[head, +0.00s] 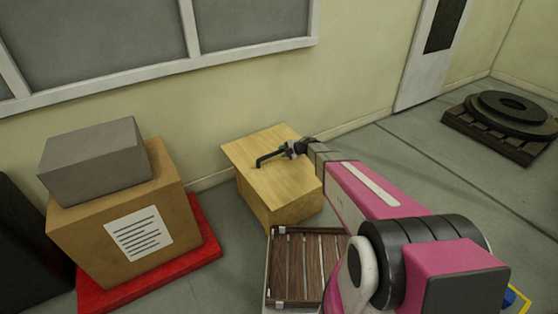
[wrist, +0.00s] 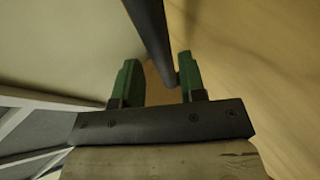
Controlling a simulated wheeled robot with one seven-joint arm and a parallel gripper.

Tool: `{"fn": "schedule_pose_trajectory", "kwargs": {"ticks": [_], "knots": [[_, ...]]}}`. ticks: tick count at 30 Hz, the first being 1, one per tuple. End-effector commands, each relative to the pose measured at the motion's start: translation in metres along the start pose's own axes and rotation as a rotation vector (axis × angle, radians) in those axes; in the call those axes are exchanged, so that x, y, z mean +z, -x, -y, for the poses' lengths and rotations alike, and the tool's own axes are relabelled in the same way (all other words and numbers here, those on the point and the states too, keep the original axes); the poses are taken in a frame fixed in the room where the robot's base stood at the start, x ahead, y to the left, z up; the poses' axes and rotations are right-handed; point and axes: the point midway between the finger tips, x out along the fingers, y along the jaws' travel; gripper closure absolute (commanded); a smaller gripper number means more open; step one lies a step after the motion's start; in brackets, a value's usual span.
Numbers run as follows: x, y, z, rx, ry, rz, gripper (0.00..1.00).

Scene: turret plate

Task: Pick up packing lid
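A light wooden box (head: 275,195) stands on the floor by the wall. Its flat top (head: 285,138) carries a bent black handle (head: 268,158); I take this top as the packing lid, though no seam shows clearly. My gripper (head: 291,149) is over the box top at the handle's right end. In the wrist view, my gripper's green fingers (wrist: 158,80) stand apart. The dark handle bar (wrist: 152,35) comes down from the top and ends close to the right finger. I cannot tell whether it touches. Light wood (wrist: 265,80) fills the right side.
A slatted dark-brown wooden piece (head: 309,262) lies in front of the box. A cardboard box (head: 82,240) with a grey block (head: 95,160) on it stands on a red base (head: 212,245) at left. Black discs on a pallet (head: 475,127) lie far right. Open floor is between.

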Motion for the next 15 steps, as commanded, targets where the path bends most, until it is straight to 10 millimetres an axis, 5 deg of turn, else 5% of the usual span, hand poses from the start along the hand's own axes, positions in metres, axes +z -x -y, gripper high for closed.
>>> {"fn": "schedule_pose_trajectory", "kwargs": {"ticks": [7,15], "knots": [[0.003,-0.036,0.001,-0.001,0.001,0.0,0.62],[0.001,-0.04,0.001,0.0,0.0,0.001,0.62]]}}
